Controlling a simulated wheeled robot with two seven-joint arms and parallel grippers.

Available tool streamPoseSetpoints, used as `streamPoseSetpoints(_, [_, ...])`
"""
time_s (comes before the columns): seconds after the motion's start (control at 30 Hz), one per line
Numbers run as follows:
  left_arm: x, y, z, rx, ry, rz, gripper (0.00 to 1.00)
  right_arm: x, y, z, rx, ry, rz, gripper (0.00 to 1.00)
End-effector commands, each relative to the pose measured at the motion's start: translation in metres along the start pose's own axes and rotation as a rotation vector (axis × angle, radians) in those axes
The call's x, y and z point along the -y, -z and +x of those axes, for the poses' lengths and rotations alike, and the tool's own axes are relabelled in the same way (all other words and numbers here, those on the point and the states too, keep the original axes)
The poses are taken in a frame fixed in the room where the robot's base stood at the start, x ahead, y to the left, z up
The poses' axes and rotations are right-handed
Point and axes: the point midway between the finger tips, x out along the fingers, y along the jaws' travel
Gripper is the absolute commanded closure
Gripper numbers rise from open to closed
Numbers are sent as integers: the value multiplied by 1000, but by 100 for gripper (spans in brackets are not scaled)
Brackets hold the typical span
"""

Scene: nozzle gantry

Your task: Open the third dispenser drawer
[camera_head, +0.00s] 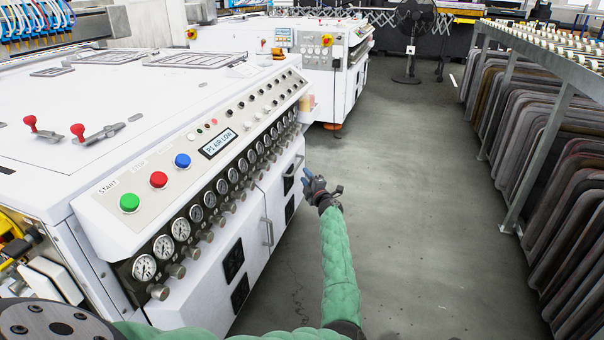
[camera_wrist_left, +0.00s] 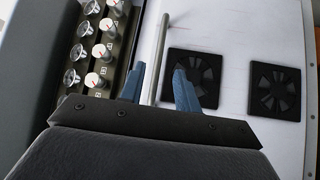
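No drawer marked as the third dispenser drawer can be picked out. The white machine (camera_head: 180,80) has front panels with bar handles; one handle (camera_head: 267,232) is nearer and another (camera_head: 288,170) is farther along. Both panels look shut. My left gripper (camera_head: 308,178) is beside the farther handle, on the aisle side. In the left wrist view its blue fingers (camera_wrist_left: 160,88) are open and apart. A pale bar handle (camera_wrist_left: 157,50) shows in the gap between them; I cannot tell whether they touch it. My right gripper is out of view.
Gauges (camera_head: 181,229) and knobs (camera_head: 158,291) stick out above the panels. Black fan vents (camera_wrist_left: 274,91) sit beside the handle in the left wrist view. The grey floor aisle (camera_head: 400,200) is clear; a rack of dark panels (camera_head: 540,160) stands on the right.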

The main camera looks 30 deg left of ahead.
Motion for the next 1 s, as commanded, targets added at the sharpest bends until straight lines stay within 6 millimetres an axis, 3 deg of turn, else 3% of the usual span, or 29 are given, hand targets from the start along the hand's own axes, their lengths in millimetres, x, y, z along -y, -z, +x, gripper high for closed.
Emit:
streamPoseSetpoints(0.5, [0,0,65,-1,-2,0,67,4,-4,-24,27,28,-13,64])
streamPoseSetpoints(0.7, [0,0,76,0,-1,1,67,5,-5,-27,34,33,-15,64])
streamPoseSetpoints(0.97, [-1,0,77,0,-1,1,67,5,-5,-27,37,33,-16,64])
streamPoseSetpoints(1.0, [-1,0,77,0,-1,1,73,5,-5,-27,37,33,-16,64])
